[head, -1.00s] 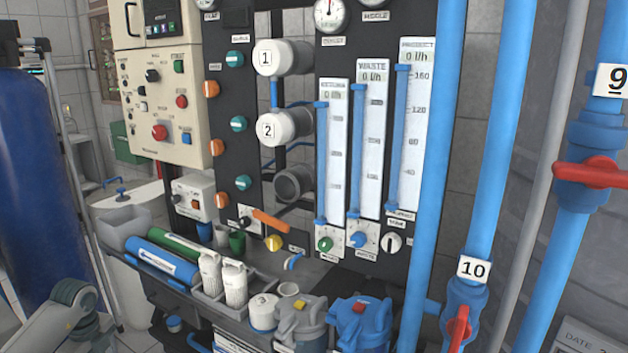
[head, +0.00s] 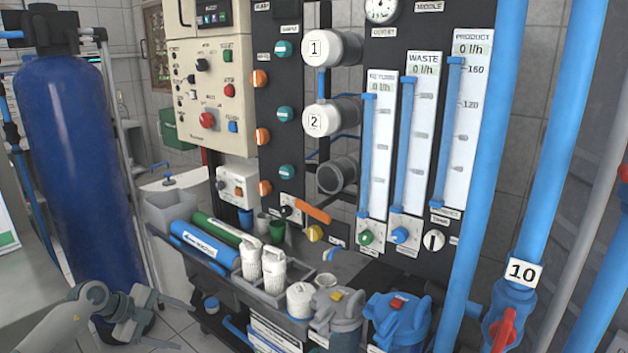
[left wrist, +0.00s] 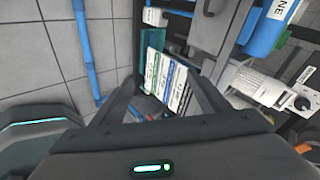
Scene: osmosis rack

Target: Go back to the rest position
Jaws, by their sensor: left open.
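My left gripper (head: 160,322) is at the lower left of the head view, low in front of the rack's left end and the blue tank. It is open, and nothing shows between its fingers. In the left wrist view its two fingers (left wrist: 165,90) stand apart, with the lower shelf and its binders (left wrist: 170,83) beyond them. My right gripper is in neither view.
The osmosis rack (head: 290,120) carries gauges, valves and flow meters. A blue tank (head: 80,150) stands left. Blue pipes (head: 480,150) rise at right.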

